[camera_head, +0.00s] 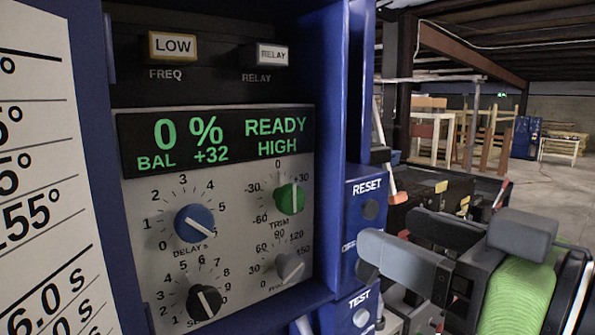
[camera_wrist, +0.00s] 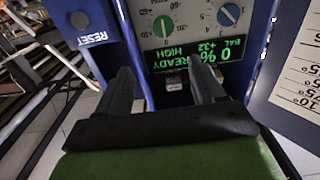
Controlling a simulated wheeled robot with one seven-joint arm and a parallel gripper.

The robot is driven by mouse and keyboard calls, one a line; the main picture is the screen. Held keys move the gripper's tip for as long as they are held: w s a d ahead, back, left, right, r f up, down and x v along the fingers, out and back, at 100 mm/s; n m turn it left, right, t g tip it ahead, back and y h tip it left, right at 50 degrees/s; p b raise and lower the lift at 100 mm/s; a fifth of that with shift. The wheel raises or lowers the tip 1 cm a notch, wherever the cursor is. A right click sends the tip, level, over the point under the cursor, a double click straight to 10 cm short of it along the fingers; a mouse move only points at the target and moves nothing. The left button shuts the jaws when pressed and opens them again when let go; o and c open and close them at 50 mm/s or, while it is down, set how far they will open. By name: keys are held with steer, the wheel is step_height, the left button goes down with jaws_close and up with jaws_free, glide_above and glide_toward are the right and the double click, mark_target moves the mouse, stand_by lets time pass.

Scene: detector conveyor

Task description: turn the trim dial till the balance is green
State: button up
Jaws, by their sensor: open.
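The green trim dial (camera_head: 289,198) sits on the grey panel, labelled TRIM, with a white pointer line and a scale from -60 through 0 to +30. The display (camera_head: 216,139) above it reads 0 %, BAL +32, READY and HIGH, all in green letters. My gripper (camera_head: 366,256) is open and empty, right of the panel and apart from the dial. In the wrist view, which is upside down, the green dial (camera_wrist: 164,26) and the display (camera_wrist: 196,57) show beyond the open fingers (camera_wrist: 163,78). Nothing is between them.
A blue DELAY dial (camera_head: 195,225), a dark dial (camera_head: 204,301) and a grey dial (camera_head: 290,267) surround the trim dial. The blue cabinet wall (camera_head: 333,150) stands out right of the panel. The RESET button (camera_head: 370,209) and TEST button (camera_head: 361,317) are near my gripper.

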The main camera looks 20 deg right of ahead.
mark_target(294, 199)
steer(key=x, duration=0.5)
steer(key=p+x, duration=0.1)
steer(key=x, duration=0.4)
steer(key=p+x, duration=0.1)
steer(key=x, duration=0.4)
steer(key=shift+a+f, duration=0.3)
steer(key=shift+a, duration=0.2)
steer(key=c, duration=1)
steer(key=shift+b, duration=0.45)
